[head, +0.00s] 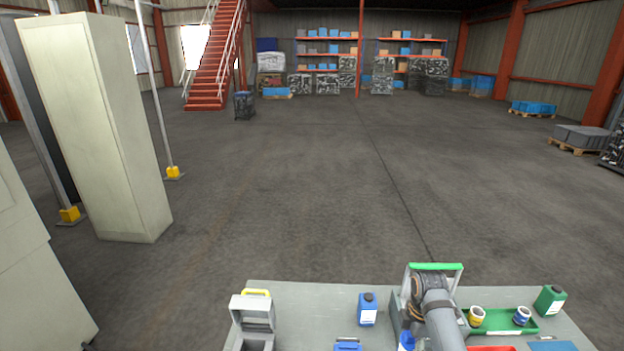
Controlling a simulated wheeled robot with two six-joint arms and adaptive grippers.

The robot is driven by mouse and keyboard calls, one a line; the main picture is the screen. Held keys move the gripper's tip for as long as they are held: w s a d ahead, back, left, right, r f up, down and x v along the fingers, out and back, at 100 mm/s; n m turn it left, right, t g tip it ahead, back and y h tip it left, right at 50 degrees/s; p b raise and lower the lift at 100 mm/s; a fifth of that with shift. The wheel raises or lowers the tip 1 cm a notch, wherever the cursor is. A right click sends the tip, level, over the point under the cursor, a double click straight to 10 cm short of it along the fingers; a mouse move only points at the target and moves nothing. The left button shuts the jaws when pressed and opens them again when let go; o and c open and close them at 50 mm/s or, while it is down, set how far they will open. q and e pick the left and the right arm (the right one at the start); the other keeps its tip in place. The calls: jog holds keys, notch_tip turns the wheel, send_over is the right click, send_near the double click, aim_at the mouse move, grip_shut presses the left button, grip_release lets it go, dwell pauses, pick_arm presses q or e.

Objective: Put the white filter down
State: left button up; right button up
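I cannot make out a plain white filter in the head view. Two short cylinders stand in a green tray (492,331) on the table: one white with a yellow band (476,316), one white with a blue band (522,315). A grey arm, seemingly my right one, rises from the bottom edge to a dark wrist part (427,284) by a grey box with a green bar (436,266). Its fingertips are hidden, so I cannot tell if they hold anything. My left gripper is not in view.
On the grey table (310,300) stand a blue bottle (368,310), a green bottle (550,300) and a grey device with a yellow handle (256,292). Blue and red items show along the bottom edge. A tall beige cabinet (95,130) stands left.

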notch_tip(320, 180, down, 7)
jog(key=b, duration=0.6)
jog(key=shift+r, duration=0.15)
